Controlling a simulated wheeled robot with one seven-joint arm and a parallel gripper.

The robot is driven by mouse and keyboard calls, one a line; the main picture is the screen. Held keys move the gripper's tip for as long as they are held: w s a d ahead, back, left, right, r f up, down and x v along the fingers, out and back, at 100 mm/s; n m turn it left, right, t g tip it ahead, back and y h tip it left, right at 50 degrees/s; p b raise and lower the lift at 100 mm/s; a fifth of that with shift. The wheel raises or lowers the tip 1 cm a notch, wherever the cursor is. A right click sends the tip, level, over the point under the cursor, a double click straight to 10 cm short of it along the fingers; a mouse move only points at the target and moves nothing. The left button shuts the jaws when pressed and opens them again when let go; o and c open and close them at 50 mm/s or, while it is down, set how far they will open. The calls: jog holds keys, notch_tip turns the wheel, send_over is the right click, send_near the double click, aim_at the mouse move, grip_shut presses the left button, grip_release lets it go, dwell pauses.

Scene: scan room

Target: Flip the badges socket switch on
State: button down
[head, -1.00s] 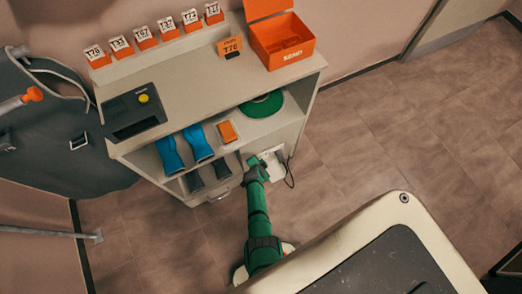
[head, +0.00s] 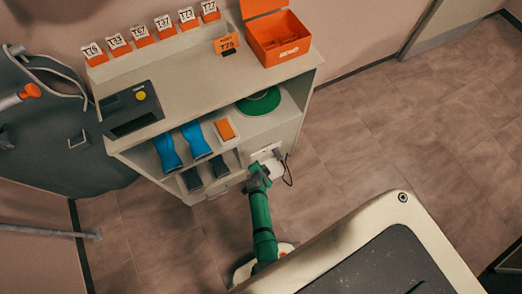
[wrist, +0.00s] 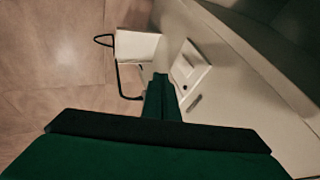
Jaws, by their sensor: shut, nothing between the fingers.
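A white socket plate (wrist: 190,66) is on the side panel of the cabinet in the wrist view. A pale boxy plug or adapter (wrist: 134,46) with a dark cable loop stands out left of it. In the head view the socket plate (head: 264,153) shows beside the gripper, partly covered. A small dark spot and a slot show near the plate's lower edge; I cannot tell the switch position. My gripper (wrist: 161,80) is shut and empty, its tips just below and left of the plate. In the head view my gripper (head: 262,168) is at the panel; contact cannot be told.
The cabinet (head: 190,75) carries badge holders, an orange box (head: 281,45) and a black device (head: 130,110) on top. A padded table (head: 385,255) is close on the right. Floor beyond is clear.

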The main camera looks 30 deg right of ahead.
jog(key=v, duration=0.7)
jog(key=shift+a, duration=0.2)
jog(key=shift+w+a+r, duration=0.1)
jog(key=shift+w+a, duration=0.05)
